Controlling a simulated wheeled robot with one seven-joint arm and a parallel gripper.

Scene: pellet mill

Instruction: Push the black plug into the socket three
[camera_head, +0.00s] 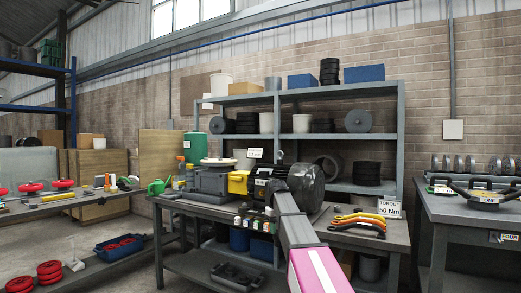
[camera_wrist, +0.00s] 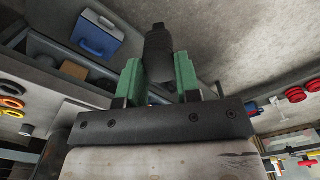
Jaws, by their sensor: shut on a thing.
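In the wrist view, my gripper (camera_wrist: 158,72) has green fingers shut on the black plug (camera_wrist: 158,45), a ribbed dark cylinder with a narrower tip pointing away from the wrist. The plug's end is free in that view and touches nothing I can make out. In the head view, my arm reaches over the middle bench, and the gripper and plug cannot be made out there. I cannot tell whether these are the sockets, and no number three is readable.
A loaded shelf (camera_head: 400,130) stands behind. Another bench (camera_head: 450,212) is at right; floor shows at left.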

